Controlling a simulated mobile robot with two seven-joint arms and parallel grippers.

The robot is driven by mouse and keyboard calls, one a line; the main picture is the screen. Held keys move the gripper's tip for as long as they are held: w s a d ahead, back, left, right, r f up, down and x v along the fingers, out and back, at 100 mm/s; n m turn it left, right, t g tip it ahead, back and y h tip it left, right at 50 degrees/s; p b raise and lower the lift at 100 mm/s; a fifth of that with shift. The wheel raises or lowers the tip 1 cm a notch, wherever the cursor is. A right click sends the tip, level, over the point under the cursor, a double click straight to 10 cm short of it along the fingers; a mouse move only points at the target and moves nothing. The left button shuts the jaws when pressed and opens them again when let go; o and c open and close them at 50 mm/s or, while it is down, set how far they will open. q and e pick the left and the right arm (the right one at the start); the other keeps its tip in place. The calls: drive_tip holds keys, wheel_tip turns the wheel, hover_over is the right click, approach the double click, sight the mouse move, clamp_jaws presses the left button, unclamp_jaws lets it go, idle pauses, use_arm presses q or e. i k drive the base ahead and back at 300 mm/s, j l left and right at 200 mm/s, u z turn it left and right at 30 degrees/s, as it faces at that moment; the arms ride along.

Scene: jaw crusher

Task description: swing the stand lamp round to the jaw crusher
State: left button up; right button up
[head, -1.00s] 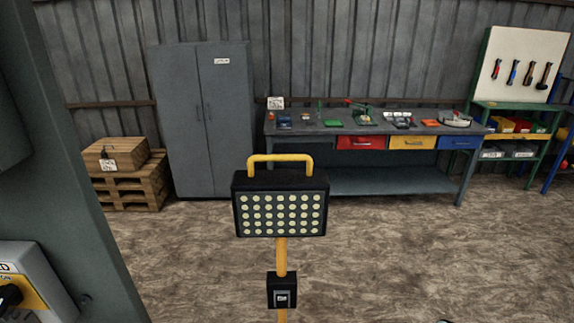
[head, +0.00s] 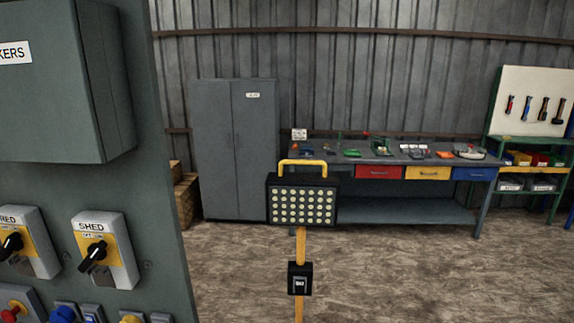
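The stand lamp (head: 302,204) stands upright in the middle of the head view. Its black head has rows of pale round lights facing me and a yellow handle (head: 303,163) on top. A yellow pole (head: 299,246) runs down from it, with a small black switch box (head: 300,279) on it. The lamp's foot is below the picture. The lights look pale; I cannot tell whether they are lit. No jaw crusher shows in the view. Neither of my grippers is in view.
A grey-green control panel (head: 165,200) with rotary switches (head: 94,256) and buttons fills the left, close to me. Behind the lamp stand a grey cabinet (head: 235,150), a workbench (head: 400,211) with coloured drawers, and a tool rack (head: 537,105). Bare floor (head: 420,275) lies to the lamp's right.

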sight(292, 199)
drive_tip(key=u, duration=1.7)
drive_tip(key=k+l+u, duration=0.15)
drive_tip(key=l, duration=0.15)
drive_tip(key=l+u, duration=0.1)
drive_tip(key=l, duration=0.2)
drive_tip(key=k+l+u, duration=0.15)
drive_tip(key=l, duration=0.15)
drive_tip(key=k+l, duration=0.15)
drive_tip(key=l, duration=0.2)
drive_tip(key=k+l, duration=0.1)
drive_tip(key=l, duration=0.25)
drive_tip(key=k+l, duration=0.15)
drive_tip(key=l, duration=0.15)
